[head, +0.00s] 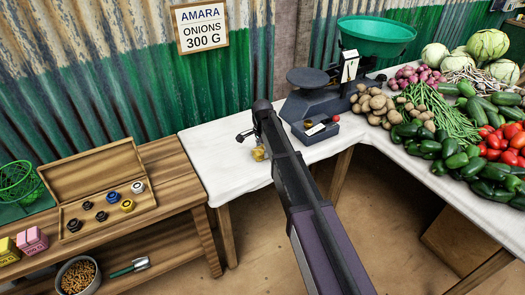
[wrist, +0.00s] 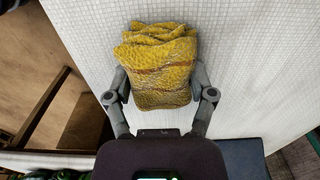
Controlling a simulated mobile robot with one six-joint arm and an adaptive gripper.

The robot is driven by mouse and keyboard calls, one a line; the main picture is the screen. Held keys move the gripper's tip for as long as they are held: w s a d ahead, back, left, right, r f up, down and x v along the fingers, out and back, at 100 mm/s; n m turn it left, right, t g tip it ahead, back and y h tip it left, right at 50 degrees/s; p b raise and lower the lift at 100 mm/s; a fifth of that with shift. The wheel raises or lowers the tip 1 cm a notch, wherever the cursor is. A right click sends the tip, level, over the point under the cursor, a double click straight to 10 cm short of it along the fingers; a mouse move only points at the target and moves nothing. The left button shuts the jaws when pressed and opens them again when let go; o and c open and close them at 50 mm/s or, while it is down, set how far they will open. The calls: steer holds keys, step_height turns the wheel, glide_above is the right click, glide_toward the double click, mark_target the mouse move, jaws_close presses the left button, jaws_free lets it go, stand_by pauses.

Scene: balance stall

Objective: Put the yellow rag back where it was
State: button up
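The yellow rag (wrist: 158,65) is a crumpled, folded bundle with a faint orange stripe, seen large in the wrist view. My gripper (wrist: 158,88) has a finger on each side of it, and both fingers appear to touch it, so it looks shut on the rag. In the head view the rag (head: 258,153) is a small yellow patch by my gripper (head: 249,139), over the left part of the white-covered table (head: 213,150). My arm hides part of that area. I cannot tell whether the rag touches the cloth.
A dark balance scale (head: 305,103) with a green pan (head: 376,29) stands right of my arm. A small dark tray (head: 326,134) is before it. Vegetables crowd the table's right. A wooden weight box (head: 75,188) stands open on the left bench (head: 172,170). The cloth's left part is bare.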

mark_target(262, 148)
steer(key=o, duration=0.3)
steer(key=shift+r, duration=0.15)
step_height(262, 148, up, 12)
steer(key=p, duration=1.2)
stand_by(0.3)
stand_by(0.8)
steer(key=s+d+n, duration=1.1)
steer(key=s+d, duration=1.2)
steer(key=s, duration=0.3)
